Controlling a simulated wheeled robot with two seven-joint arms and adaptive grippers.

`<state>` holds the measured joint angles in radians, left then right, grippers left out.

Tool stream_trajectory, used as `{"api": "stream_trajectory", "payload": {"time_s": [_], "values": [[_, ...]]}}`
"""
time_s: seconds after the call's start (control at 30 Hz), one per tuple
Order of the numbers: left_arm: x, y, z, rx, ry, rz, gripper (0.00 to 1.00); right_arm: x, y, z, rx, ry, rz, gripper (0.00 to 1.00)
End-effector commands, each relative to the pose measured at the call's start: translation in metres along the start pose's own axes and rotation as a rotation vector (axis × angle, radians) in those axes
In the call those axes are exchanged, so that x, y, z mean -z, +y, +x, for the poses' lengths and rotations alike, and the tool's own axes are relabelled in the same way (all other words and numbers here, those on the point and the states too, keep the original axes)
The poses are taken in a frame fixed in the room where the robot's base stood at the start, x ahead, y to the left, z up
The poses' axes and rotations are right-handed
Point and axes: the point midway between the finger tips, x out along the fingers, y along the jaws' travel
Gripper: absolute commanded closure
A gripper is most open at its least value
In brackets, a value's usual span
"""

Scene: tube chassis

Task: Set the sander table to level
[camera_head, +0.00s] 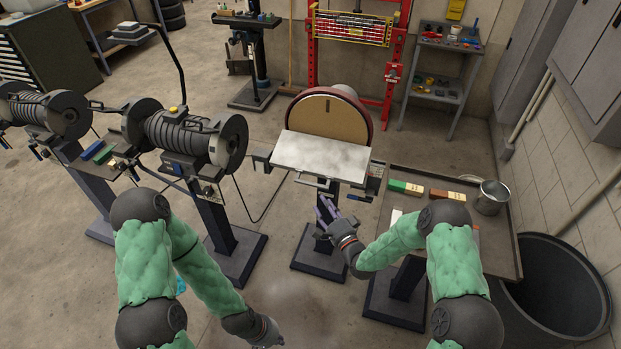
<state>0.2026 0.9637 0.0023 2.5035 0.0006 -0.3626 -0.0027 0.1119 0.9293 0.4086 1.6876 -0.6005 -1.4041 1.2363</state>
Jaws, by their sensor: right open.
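The sander table (321,157) is a pale grey, marbled plate in front of the round tan sanding disc (328,115). Its tilt is hard to judge from this high view. A small bar or handle (316,183) shows under its front edge. My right gripper (326,207) is open, just below and in front of that edge, with its purple-grey fingers pointing up toward the table's underside. Nothing shows between the fingers, and I cannot tell whether they touch anything. My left gripper (275,343) is low at the bottom edge, away from the sander; its fingers are partly cut off.
Two bench grinders (190,135) on pedestals stand at the left. At the right, a tray stand (505,245) holds coloured blocks (408,188) and a metal bucket (491,197). A large dark bin (556,290) stands beside it. Floor between left grinders and sander is open.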

Motion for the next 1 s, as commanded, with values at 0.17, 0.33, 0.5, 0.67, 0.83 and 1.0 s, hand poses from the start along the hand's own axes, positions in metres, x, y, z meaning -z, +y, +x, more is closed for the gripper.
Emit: {"api": "stream_trajectory", "payload": {"time_s": [0.17, 0.33, 0.5, 0.67, 0.83, 1.0], "values": [[0.000, -0.001, 0.003, 0.000, -0.001, 0.000, 1.00, -0.001, 0.001, 0.022, 0.001, 0.000, -0.002, 0.54], [0.000, -0.002, 0.006, 0.000, 0.000, 0.000, 1.00, -0.001, 0.001, 0.053, 0.000, 0.000, -0.003, 0.54], [0.000, -0.003, 0.009, 0.000, 0.000, 0.000, 1.00, -0.001, 0.001, 0.080, -0.001, 0.001, -0.003, 0.54], [0.000, -0.004, 0.011, 0.000, 0.000, 0.000, 1.00, 0.000, 0.002, 0.097, -0.003, 0.001, -0.002, 0.54], [0.001, -0.004, 0.011, 0.000, 0.000, 0.000, 1.00, -0.001, 0.002, 0.103, -0.004, 0.001, -0.001, 0.54], [0.001, -0.004, 0.011, 0.000, 0.000, 0.000, 1.00, 0.000, 0.002, 0.104, -0.004, 0.001, -0.002, 0.54]]}}
